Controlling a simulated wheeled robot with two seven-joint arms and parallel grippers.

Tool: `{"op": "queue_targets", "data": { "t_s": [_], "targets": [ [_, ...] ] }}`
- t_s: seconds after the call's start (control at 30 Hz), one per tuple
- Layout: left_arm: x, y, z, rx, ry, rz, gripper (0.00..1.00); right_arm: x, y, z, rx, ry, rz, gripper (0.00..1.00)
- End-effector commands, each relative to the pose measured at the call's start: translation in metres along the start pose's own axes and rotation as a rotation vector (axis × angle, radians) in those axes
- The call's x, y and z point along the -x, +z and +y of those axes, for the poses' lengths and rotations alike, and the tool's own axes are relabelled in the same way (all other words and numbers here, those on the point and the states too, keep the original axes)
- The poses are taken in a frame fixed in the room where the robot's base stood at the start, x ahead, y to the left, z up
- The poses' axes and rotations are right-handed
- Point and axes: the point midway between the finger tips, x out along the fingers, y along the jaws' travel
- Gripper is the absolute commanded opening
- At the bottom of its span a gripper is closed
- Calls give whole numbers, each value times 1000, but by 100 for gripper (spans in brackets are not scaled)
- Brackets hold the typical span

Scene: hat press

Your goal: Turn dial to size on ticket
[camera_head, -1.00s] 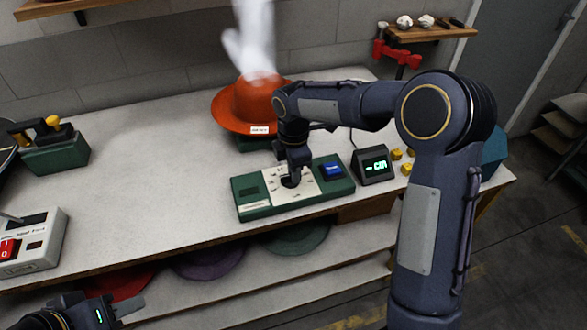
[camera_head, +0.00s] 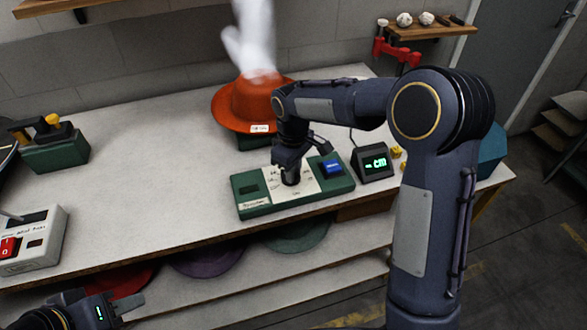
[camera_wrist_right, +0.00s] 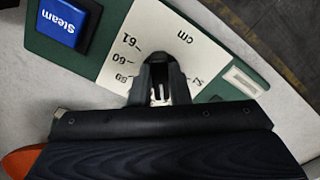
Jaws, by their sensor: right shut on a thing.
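The green control box (camera_head: 330,187) sits on the workbench with a white dial plate (camera_head: 310,185) in its middle. In the right wrist view the plate (camera_wrist_right: 140,50) shows "cm" and the marks 61 and 60, with other numbers partly covered. My right gripper (camera_head: 291,180) points down over the plate and is shut on the dial (camera_wrist_right: 160,94), which is mostly hidden between the fingers. An orange hat (camera_head: 247,104) with a small white ticket (camera_head: 259,128) stands behind the box; the ticket's writing is too small to read. My left gripper (camera_head: 122,306) is at the bottom left, away from everything.
A blue Steam button (camera_head: 332,167) is on the box, right of the dial. White steam (camera_head: 252,40) rises above the hat. A grey box with a red switch (camera_head: 9,248) stands at left. The bench between is clear.

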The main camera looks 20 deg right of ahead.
Motion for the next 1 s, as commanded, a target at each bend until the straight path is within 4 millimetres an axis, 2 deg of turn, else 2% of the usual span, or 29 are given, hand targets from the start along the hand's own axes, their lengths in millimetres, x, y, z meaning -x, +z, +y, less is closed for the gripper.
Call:
{"op": "queue_targets", "data": {
  "t_s": [0.6,1.0],
  "targets": [
    [2,-1,1,0,0,0,36,1,-2,-5,-580,1,1,0],
    [4,-2,2,0,0,0,36,1,-3,-6,-861,0,3,0]
  ]
}}
